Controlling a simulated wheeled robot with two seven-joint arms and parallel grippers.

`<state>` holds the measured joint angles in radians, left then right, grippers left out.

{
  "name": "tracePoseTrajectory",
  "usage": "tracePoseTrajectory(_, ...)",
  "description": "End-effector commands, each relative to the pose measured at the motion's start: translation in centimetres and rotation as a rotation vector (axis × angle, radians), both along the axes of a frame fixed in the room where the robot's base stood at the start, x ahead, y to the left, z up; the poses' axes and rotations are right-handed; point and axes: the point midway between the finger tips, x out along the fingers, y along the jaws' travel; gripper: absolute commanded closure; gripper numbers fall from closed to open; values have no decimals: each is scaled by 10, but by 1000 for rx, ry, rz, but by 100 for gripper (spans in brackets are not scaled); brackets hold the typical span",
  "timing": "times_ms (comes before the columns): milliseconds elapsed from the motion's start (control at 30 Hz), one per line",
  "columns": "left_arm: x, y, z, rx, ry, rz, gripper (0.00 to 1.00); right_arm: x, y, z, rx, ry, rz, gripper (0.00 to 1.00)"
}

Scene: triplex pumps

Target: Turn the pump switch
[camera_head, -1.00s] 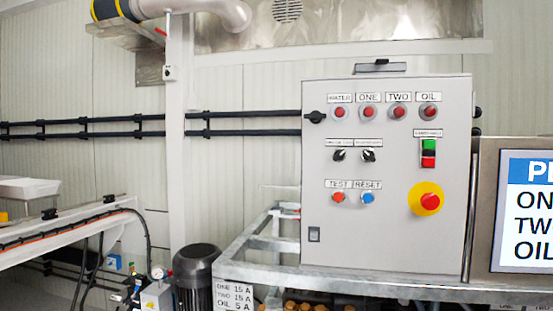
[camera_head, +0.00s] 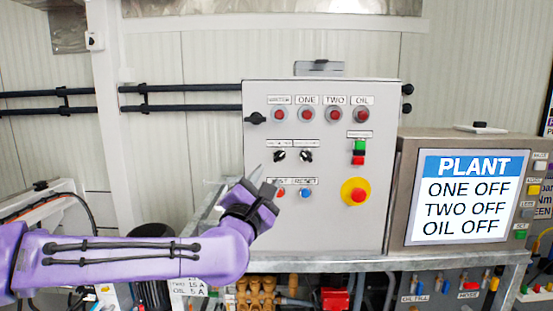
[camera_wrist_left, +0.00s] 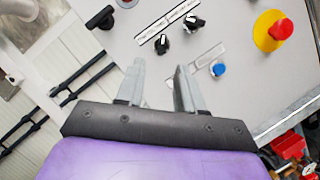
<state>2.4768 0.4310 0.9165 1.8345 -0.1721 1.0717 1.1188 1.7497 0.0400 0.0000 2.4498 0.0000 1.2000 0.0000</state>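Two small black rotary knobs sit side by side on the grey control panel (camera_head: 340,235), the left knob (camera_head: 279,156) and the right knob (camera_head: 306,156). Their labels are too small to read. In the left wrist view, the left knob (camera_wrist_left: 161,44) lies just beyond the fingertips and the right knob (camera_wrist_left: 193,22) farther up and right. A black side handle (camera_head: 255,118) is at the panel's left edge. My left gripper (camera_head: 260,178) is open and empty, before the panel's lower left, below the knobs; its two fingers (camera_wrist_left: 158,70) stand apart. My right gripper is not in view.
A blue RESET button (camera_head: 306,193) and a red-and-yellow emergency stop (camera_head: 355,192) are near the knobs. A red-green switch (camera_head: 358,152) and red lamps are higher. A PLANT screen (camera_head: 467,197) reads ONE, TWO and OIL OFF. A metal frame (camera_head: 430,262) runs below.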

Motion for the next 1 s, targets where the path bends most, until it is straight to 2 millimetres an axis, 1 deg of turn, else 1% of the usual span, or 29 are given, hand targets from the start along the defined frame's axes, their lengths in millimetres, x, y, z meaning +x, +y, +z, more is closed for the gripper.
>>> tracePoseTrajectory(33, 10, -4, 7, 4, 3, 0, 63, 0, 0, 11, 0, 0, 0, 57)
tracePoseTrajectory(200, 47, -15, 18, 5, 4, 1, 63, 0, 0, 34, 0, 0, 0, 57)
tracePoseTrajectory(300, 65, -20, 22, 7, 4, 0, 63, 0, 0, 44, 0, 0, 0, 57)
tracePoseTrajectory(400, 77, -23, 23, 6, 4, 0, 63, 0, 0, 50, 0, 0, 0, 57)
tracePoseTrajectory(533, 84, -25, 23, 6, 4, 0, 63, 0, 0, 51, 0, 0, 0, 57)
tracePoseTrajectory(733, 84, -25, 22, 6, 3, 1, 63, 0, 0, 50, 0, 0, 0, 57)
tracePoseTrajectory(767, 84, -25, 22, 6, 3, 1, 66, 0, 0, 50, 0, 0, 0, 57)
tracePoseTrajectory(800, 84, -25, 22, 6, 3, 1, 79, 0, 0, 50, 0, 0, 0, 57)
tracePoseTrajectory(867, 84, -25, 22, 6, 3, 1, 99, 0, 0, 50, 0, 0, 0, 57)
tracePoseTrajectory(900, 84, -25, 22, 6, 3, 1, 100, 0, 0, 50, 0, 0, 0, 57)
tracePoseTrajectory(1000, 84, -25, 22, 7, 4, 0, 100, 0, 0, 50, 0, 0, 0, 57)
